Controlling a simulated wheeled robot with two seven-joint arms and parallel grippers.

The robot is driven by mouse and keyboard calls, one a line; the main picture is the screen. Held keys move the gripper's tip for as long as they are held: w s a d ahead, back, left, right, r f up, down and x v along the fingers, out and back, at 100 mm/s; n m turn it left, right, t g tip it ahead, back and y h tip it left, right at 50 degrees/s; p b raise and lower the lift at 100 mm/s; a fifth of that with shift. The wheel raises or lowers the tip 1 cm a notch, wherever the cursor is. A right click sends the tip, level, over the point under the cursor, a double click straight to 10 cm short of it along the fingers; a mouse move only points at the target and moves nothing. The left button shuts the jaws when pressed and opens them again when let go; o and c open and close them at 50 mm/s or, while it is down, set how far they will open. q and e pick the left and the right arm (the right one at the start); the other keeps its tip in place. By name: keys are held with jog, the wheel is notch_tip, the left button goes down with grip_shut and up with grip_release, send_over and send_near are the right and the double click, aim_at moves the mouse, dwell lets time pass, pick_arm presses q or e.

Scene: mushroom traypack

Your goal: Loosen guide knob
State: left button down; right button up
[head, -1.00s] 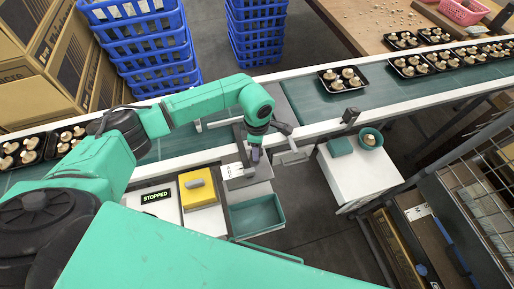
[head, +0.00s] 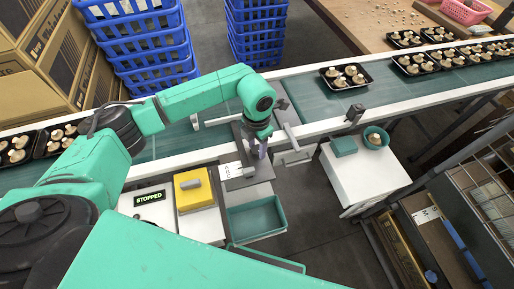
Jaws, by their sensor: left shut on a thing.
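My left gripper (head: 261,152) points down at the near edge of the conveyor, beside the guide bracket and just right of a plate with letter markings (head: 231,170). It is shut on what appears to be the guide knob, which the fingers and wrist mostly hide. Grey guide rods (head: 213,122) stick out on both sides of my wrist over the belt. My right gripper is not in view.
The green conveyor belt (head: 312,104) carries black trays of mushrooms (head: 346,76) at both ends. A display reading STOPPED (head: 150,198), a yellow box (head: 195,189) and a teal bin (head: 256,218) sit in front. A white cabinet (head: 365,178) stands to the right.

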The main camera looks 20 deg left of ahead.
pick_arm(q)
jog(key=n+b, duration=0.1)
jog(key=n, duration=0.2)
jog(key=shift+w+n, duration=0.1)
jog(key=shift+n, duration=0.2)
jog(key=shift+r+n+b, duration=0.15)
jog(key=shift+n+b, duration=0.4)
jog(key=shift+n, duration=1.35)
jog(key=shift+c, duration=2)
grip_release()
jog(key=shift+o, duration=0.3)
